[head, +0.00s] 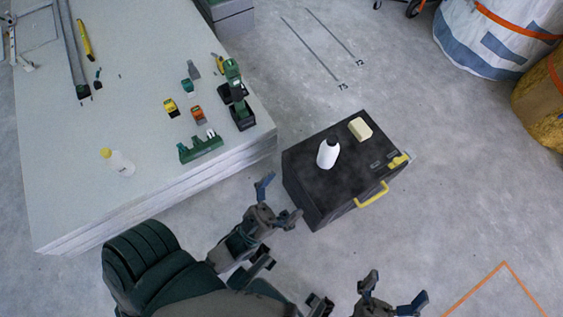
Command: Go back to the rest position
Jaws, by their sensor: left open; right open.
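My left gripper (278,202) is open and empty, in front of the near left side of a black box (318,180). Its fingers spread apart, one pointing up and one toward the box; I cannot tell whether it touches the box. My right gripper (394,290) is open and empty at the bottom edge, over the bare floor. Its two fingers are spread wide. The lower parts of both arms are cut off or hidden by my own body.
The black box carries a white bottle (328,152), a cream block (360,129) and a yellow handle (372,195). Large bags (490,40) stand top right. Floor right of the box is clear.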

